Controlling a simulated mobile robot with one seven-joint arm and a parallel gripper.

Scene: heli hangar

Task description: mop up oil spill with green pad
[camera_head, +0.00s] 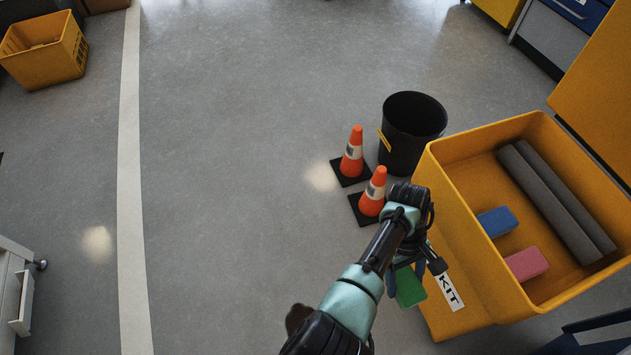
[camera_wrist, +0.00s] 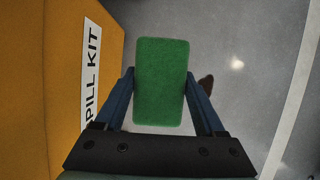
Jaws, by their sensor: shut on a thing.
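My gripper (camera_wrist: 160,76) is shut on the green pad (camera_wrist: 160,100), with a blue finger at each long side. In the head view the pad (camera_head: 409,287) hangs below my wrist, beside the front of the yellow spill kit box (camera_head: 461,296). The pad is clear of the box. A dark brown patch, seemingly the oil spill (camera_head: 297,317), lies on the floor, partly hidden by my arm. In the wrist view the spill (camera_wrist: 206,85) shows just right of the right finger.
The open spill kit holds a blue pad (camera_head: 497,222), a pink pad (camera_head: 526,264) and grey rolls (camera_head: 552,200). Two orange cones (camera_head: 353,155) and a black bin (camera_head: 413,130) stand behind my gripper. Floor to the left is clear up to a white cart (camera_head: 12,285).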

